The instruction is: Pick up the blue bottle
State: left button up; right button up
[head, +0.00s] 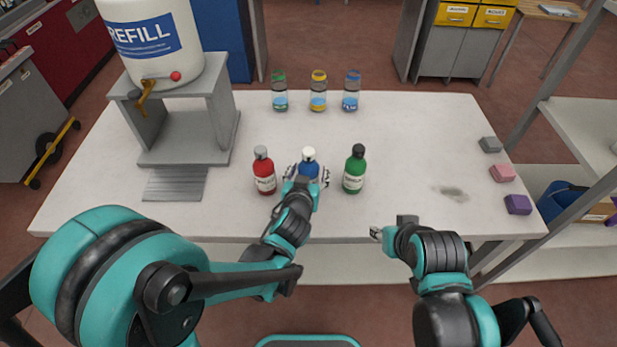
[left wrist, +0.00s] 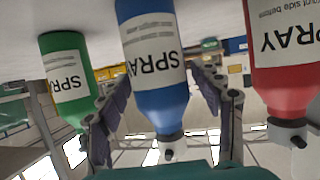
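The blue bottle (head: 309,168) with a white cap stands upright on the table, between a red bottle (head: 264,172) and a green bottle (head: 354,170). My left gripper (head: 308,176) is open, with one finger on each side of the blue bottle. In the left wrist view, which is upside down, the blue bottle (left wrist: 158,65) with its SPRAY label stands between the two spread fingers (left wrist: 163,100). Narrow gaps seem to show beside it. My right gripper (head: 376,232) is near the table's front edge, away from the bottles; its fingers are too small to read.
Three jars with green, yellow (head: 318,92) and blue lids stand at the back. A REFILL tank (head: 155,45) sits on a grey stand (head: 222,110) at left. Grey, pink and purple blocks (head: 518,205) lie at right.

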pick_arm(q)
jog(key=c, duration=1.1)
jog(key=shift+r, duration=0.1)
